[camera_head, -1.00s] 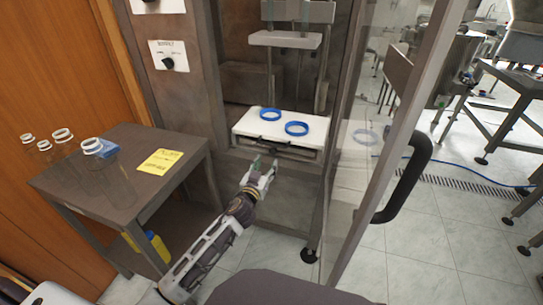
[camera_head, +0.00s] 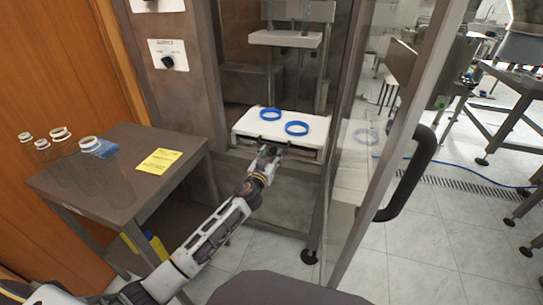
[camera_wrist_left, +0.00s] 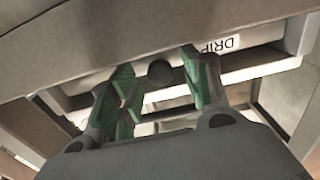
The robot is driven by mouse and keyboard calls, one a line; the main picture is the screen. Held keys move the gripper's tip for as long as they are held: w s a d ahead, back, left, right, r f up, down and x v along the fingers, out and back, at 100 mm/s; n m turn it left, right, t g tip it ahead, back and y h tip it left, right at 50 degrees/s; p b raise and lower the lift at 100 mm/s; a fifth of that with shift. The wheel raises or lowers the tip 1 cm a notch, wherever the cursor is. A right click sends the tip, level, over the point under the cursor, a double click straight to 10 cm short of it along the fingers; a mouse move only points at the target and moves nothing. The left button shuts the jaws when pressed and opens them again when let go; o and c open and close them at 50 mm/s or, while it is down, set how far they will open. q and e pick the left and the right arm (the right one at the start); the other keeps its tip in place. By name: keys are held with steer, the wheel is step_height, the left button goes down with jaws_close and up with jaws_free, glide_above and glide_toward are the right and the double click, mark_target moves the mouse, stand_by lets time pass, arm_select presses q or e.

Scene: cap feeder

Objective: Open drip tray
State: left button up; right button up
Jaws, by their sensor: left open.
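The drip tray front (camera_wrist_left: 262,37), with a label reading "DRIP" (camera_wrist_left: 228,45), shows in the left wrist view, along with a dark round knob (camera_wrist_left: 160,73). In the head view the tray front (camera_head: 303,155) is a low strip under the white platform, partly covered by my gripper. My left gripper (camera_head: 270,151) is at this front. In the wrist view its green fingers (camera_wrist_left: 158,88) are open, one on each side of the knob, and I cannot tell whether they touch it. My right gripper is out of view.
The white platform (camera_head: 255,126) holds two blue rings (camera_head: 297,128). A glass door with a black handle (camera_head: 408,180) stands open on the right. On the left, a small brown table (camera_head: 120,195) holds clear bottles (camera_head: 90,146) and a yellow note (camera_head: 159,160). The floor is tiled.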

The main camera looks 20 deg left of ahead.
arm_select(q)
steer(key=shift+w, duration=0.2)
jaws_close()
stand_by(0.4)
